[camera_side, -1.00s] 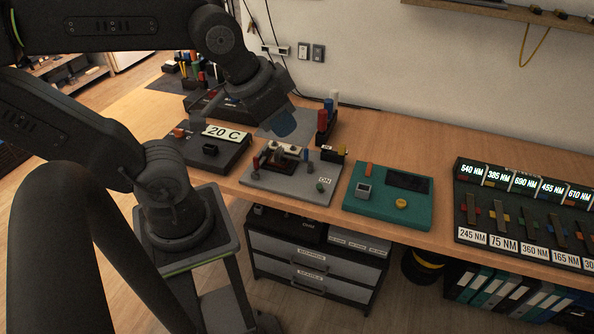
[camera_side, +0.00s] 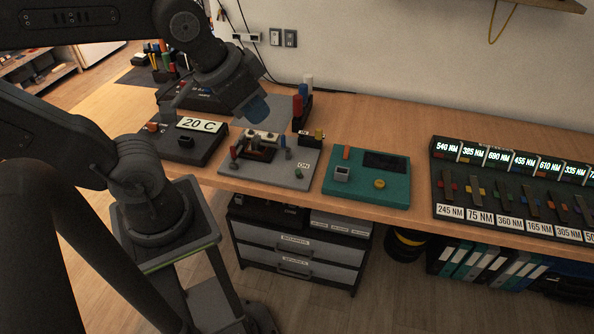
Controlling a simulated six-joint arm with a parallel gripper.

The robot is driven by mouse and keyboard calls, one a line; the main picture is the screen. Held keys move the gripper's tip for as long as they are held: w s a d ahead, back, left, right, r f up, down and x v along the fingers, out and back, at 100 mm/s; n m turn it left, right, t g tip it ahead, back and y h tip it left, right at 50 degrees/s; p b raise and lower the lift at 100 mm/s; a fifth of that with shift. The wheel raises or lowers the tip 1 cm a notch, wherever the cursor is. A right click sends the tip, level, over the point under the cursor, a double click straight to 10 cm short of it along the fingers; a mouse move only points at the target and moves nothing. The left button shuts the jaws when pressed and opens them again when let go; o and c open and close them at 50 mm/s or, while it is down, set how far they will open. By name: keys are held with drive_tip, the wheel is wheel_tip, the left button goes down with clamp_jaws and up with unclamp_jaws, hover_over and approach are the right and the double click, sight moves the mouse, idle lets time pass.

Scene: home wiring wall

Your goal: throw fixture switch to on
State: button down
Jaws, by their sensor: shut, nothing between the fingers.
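The fixture is a grey plate (camera_side: 225,168) on the bench, between a dark "20 C" unit and a teal box. An "ON" label (camera_side: 303,174) is at its right front. A dark block with pale parts (camera_side: 262,137) stands on it.
The "20 C" unit (camera_side: 205,150) is left of the fixture, the teal box (camera_side: 335,183) right. Red, blue and white cylinders (camera_side: 302,105) stand behind it, near my gripper. A rack of NM-labelled pieces (camera_side: 480,190) is far right. The bench between the teal box and wall is clear.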

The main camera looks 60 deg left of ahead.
drive_tip(key=c, duration=1.6)
unclamp_jaws()
drive_tip(key=shift+w+a, duration=0.1)
drive_tip(key=shift+w, duration=0.1)
drive_tip(key=shift+c, duration=0.2)
drive_tip(key=o, duration=0.6)
drive_tip(key=w+a+f+n+g, duration=0.1)
drive_tip(key=w+f, duration=0.1)
drive_tip(key=w, duration=0.1)
drive_tip(key=w+a+f+g, duration=0.1)
drive_tip(key=w, duration=0.2)
drive_tip(key=w+a+f+n+g+y, duration=0.1)
drive_tip(key=w+a+f, duration=0.1)
drive_tip(key=w, duration=0.1)
drive_tip(key=shift+f+n, duration=0.3)
drive_tip(key=shift+c, duration=0.2)
drive_tip(key=n+g, duration=0.2)
drive_tip(key=g, duration=0.1)
approach(299, 170)
drive_tip(key=shift+y, duration=0.4)
drive_tip(key=f, duration=0.7)
drive_tip(key=a+f, duration=0.1)
drive_tip(key=f, duration=0.3)
drive_tip(key=shift+s, duration=0.15)
clamp_jaws()
